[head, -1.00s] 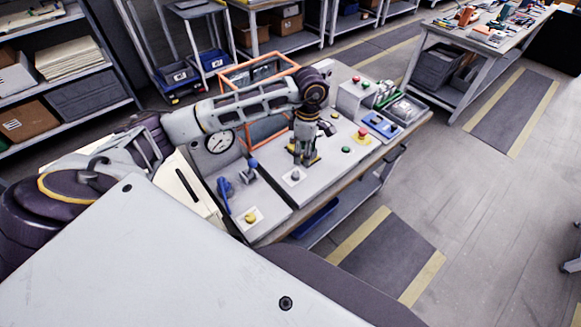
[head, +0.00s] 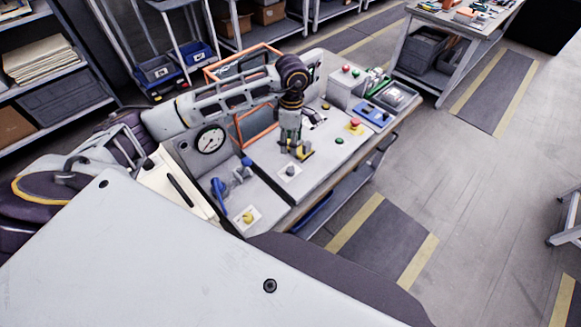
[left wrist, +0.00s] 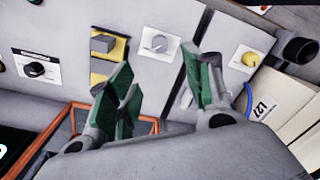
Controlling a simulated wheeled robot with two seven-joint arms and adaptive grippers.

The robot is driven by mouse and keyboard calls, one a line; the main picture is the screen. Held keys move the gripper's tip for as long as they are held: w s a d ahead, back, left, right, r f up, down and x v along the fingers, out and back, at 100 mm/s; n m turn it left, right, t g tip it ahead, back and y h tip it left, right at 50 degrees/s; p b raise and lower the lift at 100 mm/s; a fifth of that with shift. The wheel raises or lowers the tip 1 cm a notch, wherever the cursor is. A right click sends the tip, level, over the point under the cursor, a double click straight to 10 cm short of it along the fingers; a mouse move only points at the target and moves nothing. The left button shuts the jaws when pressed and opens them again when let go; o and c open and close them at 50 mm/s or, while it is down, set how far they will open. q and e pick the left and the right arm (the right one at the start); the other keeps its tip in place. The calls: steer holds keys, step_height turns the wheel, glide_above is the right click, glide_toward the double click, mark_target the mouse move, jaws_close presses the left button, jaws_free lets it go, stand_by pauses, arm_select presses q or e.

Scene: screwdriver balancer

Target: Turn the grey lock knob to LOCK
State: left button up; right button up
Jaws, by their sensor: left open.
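The grey lock knob (head: 290,171) sits on a pale square plate on the sloped panel in the head view. In the left wrist view the knob (left wrist: 159,42) shows on its plate, beyond the gap between my fingertips. My left gripper (head: 290,148) points down over the panel, a little behind the knob in the head view. In the left wrist view my left gripper (left wrist: 162,75) is open, with green pads apart and nothing between them. It appears clear of the knob. The plate's lettering is too small to read. My right gripper is out of view.
A grey block on a yellow plate (left wrist: 103,46) is beside the knob. A yellow knob (head: 248,217), blue lever (head: 218,190), gauge (head: 210,139) and orange frame (head: 240,128) are to the left. A red button (head: 355,124) and blue tray (head: 373,114) are to the right.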

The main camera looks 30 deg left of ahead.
mark_target(291, 169)
arm_select(q)
steer(key=shift+s+d+f+p, duration=0.15)
steer(key=shift+f+p, duration=0.5)
steer(key=shift+f, duration=2.8)
steer(key=shift+s+a+f+p, duration=0.15)
steer(key=shift+f+p, duration=0.45)
steer(key=shift+f, duration=2.8)
steer(key=shift+d, duration=0.1)
steer(key=shift+c, duration=0.3)
steer(key=c, duration=1)
